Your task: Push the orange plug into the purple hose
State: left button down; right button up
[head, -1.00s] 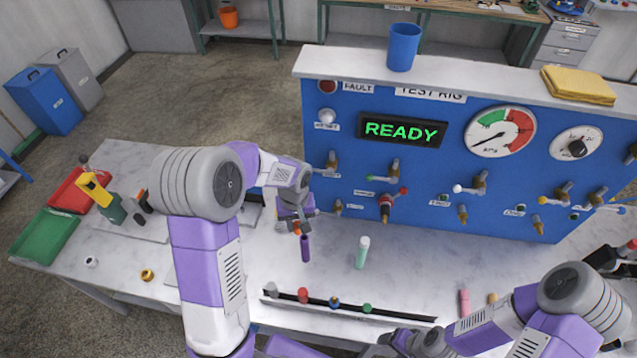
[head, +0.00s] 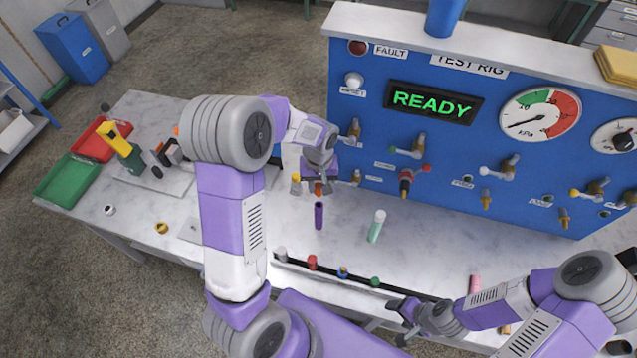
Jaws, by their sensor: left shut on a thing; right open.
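My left gripper (head: 318,184) points down, shut on the orange plug (head: 318,190), which shows as a small orange piece below the fingers. The purple hose (head: 319,216) is a short upright tube directly below the plug in the picture. A small gap seems to show between the plug and the hose's top end; depth between them is hard to tell. My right gripper (head: 399,318) is open and empty, low in the picture near the front of the bench.
A mint hose with a white end (head: 377,226) stands right of the purple one. A dark rack (head: 327,269) with several coloured plugs lies in front. The blue test rig (head: 420,160) with protruding valves is behind. A pink piece (head: 475,284) stands near my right arm.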

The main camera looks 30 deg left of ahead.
aim_at(319, 196)
pick_arm(q)
jog(key=shift+f+b, duration=1.45)
jog(key=shift+f, duration=0.65)
pick_arm(e)
jog(key=shift+f, duration=1.7)
jog(key=shift+f, duration=0.15)
pick_arm(q)
jog(key=shift+f+b, duration=0.9)
pick_arm(e)
jog(key=shift+f, duration=0.75)
